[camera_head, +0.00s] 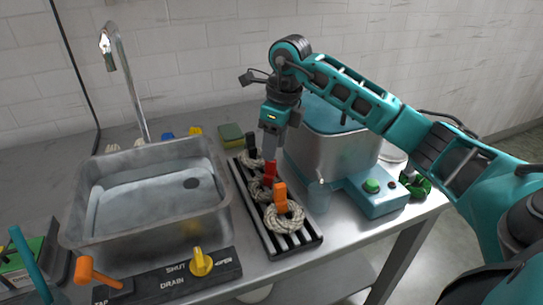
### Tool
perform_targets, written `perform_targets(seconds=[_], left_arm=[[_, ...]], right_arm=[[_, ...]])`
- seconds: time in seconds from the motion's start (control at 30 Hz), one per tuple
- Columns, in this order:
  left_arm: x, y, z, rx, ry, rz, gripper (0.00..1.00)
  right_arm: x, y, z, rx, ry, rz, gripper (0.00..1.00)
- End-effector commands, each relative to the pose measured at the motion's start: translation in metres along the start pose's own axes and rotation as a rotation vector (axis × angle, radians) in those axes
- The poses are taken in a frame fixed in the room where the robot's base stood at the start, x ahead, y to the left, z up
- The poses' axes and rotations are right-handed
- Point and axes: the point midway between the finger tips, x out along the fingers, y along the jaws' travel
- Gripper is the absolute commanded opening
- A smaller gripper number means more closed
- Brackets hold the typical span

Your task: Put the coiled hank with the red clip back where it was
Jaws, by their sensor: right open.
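The coiled hank with the red clip (270,173) lies on the dark slatted rack (310,239), in the middle of a row of three cream coils. Its coil is partly hidden by its neighbours and the clip. The hank with a black clip (250,141) lies behind it, and the hank with an orange clip (281,194) lies in front. My right gripper (270,155) points down, open, its fingers at the top of the red clip. Whether the fingers touch the clip cannot be told. My left gripper is not in view.
A metal sink (215,215) with water stands left of the rack, with a tap (125,75) behind it. A steel and teal machine (305,160) stands close on the right. A yellow knob (201,262) and an orange lever (97,272) are in front. A sponge (231,136) lies behind the rack.

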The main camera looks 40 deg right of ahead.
Motion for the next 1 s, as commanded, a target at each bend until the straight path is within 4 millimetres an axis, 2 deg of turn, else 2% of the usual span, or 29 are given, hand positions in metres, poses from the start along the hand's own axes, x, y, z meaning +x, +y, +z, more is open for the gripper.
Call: perform_targets(seconds=[0.03, 0.1, 0.33, 0.5, 1.0], left_arm=[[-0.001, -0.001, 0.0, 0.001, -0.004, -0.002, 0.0], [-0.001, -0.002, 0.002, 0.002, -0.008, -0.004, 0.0], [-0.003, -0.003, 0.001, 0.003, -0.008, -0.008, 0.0], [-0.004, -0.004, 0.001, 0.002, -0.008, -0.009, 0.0], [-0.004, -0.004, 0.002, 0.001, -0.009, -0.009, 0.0]], right_arm=[[-0.014, -0.001, 0.001, -0.001, -0.004, -0.003, 0.46], [-0.028, 0.0, 0.001, -0.001, -0.004, -0.003, 0.46], [-0.058, 0.0, 0.0, 0.0, -0.001, 0.0, 0.46], [-0.064, 0.0, 0.0, 0.0, 0.001, 0.0, 0.46], [-0.063, 0.0, 0.0, 0.0, 0.0, 0.001, 0.46]])
